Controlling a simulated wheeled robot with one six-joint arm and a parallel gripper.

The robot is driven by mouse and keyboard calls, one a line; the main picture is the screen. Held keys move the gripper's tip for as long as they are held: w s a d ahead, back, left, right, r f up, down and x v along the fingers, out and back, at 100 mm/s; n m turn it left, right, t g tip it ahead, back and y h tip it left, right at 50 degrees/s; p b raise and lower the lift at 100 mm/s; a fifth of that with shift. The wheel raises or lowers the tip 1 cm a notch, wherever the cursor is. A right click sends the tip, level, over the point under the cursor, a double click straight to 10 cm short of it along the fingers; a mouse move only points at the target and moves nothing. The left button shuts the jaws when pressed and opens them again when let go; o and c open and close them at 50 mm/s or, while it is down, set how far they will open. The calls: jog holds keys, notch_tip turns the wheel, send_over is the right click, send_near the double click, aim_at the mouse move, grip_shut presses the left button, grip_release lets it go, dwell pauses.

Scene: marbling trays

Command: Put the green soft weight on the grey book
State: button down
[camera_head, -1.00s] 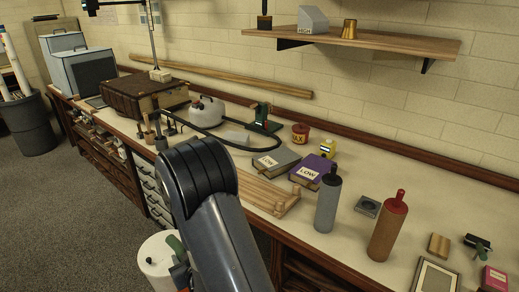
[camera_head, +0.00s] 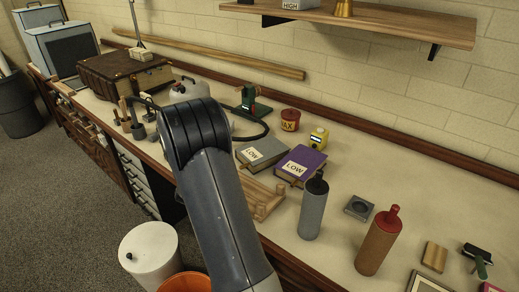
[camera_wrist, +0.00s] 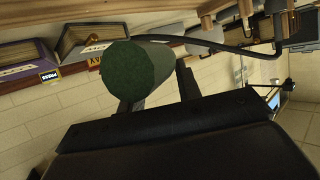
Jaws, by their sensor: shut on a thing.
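The green soft weight (camera_wrist: 139,72) is a short cylinder with a dark green round end, seen in the wrist view. My gripper (camera_wrist: 158,92) is shut on it, with dark fingers on its two sides. In the head view my arm hides both the gripper and the weight. The weight is held apart from the book.
A purple book (camera_head: 302,163) marked LOW lies right beside the grey one. A wooden rack (camera_head: 262,198), a grey bottle (camera_head: 313,210) and a red-topped brown bottle (camera_head: 377,243) stand nearer the front edge. A wax tin (camera_head: 290,120) and a yellow device (camera_head: 318,138) are behind the books.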

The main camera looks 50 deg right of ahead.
jog(key=s+d+r+m+g+h+p, duration=0.1)
jog(key=s+d+r+m+g, duration=0.15)
jog(key=d, duration=0.55)
jog(key=s+d+r+m+g+h+p, duration=0.1)
jog(key=d+m+g+h, duration=0.15)
jog(key=d, duration=0.55)
jog(key=s+d+r+m+g+h, duration=0.1)
jog(key=s+d+m+g, duration=0.15)
jog(key=d, duration=0.55)
jog(key=shift+g, duration=0.35)
jog(key=f, duration=0.6)
jog(key=w+f, duration=0.1)
jog(key=f, duration=0.2)
jog(key=shift+f+p, duration=0.2)
jog(key=shift+p, duration=0.1)
jog(key=shift+f, duration=0.15)
jog(key=c, duration=1)
grip_release()
jog(key=shift+y, duration=0.25)
jog(key=shift+a, duration=0.2)
jog(key=b+v, duration=0.1)
jog(key=v, duration=1.1)
jog(key=shift+d, duration=0.1)
